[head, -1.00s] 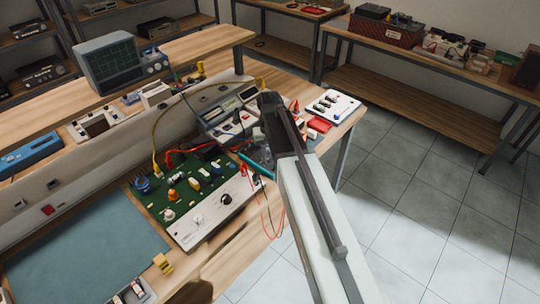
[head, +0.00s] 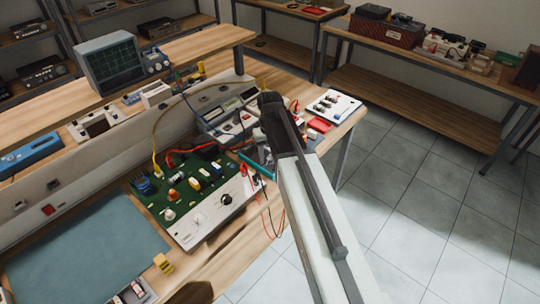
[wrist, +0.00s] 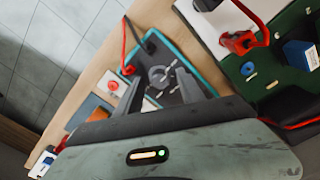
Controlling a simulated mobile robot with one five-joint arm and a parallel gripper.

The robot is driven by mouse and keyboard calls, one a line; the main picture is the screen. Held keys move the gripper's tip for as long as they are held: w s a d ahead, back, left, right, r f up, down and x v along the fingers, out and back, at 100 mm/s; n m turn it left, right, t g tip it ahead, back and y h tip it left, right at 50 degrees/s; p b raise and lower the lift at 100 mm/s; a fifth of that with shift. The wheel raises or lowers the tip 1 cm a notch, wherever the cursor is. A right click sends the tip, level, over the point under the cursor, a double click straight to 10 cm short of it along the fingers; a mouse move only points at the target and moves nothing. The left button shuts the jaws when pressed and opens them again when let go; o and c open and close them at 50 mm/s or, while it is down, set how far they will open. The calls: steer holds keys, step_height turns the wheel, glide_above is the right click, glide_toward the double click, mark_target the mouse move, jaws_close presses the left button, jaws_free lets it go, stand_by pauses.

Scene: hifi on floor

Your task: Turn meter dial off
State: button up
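The meter (wrist: 172,62) is a dark grey box with a teal edge, lying on the wooden bench. Its round grey dial (wrist: 160,75) faces the wrist camera, with pale marks around it. A red and a dark lead run from its upper end. In the head view the meter (head: 258,160) is mostly hidden behind my arm, with only part of its edge showing. In the wrist view my gripper (wrist: 160,92) is open, its two dark fingers apart over the meter, one on each side of the dial. I cannot tell whether they touch it.
A green circuit board with a white panel (head: 200,218) lies left of the meter, with leads running near it. A bench instrument (head: 222,115) stands behind. A white board (head: 333,105) and red boxes (head: 320,125) lie to the right. Tiled floor is free beyond the bench edge.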

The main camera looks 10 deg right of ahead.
mark_target(270, 158)
step_height(270, 158, up, 8)
steer(key=p, duration=0.8)
steer(key=shift+s+f, duration=0.1)
steer(key=s, duration=1.4)
steer(key=shift+s+m, duration=0.35)
steer(key=shift+m, duration=0.05)
steer(key=shift+d, duration=0.1)
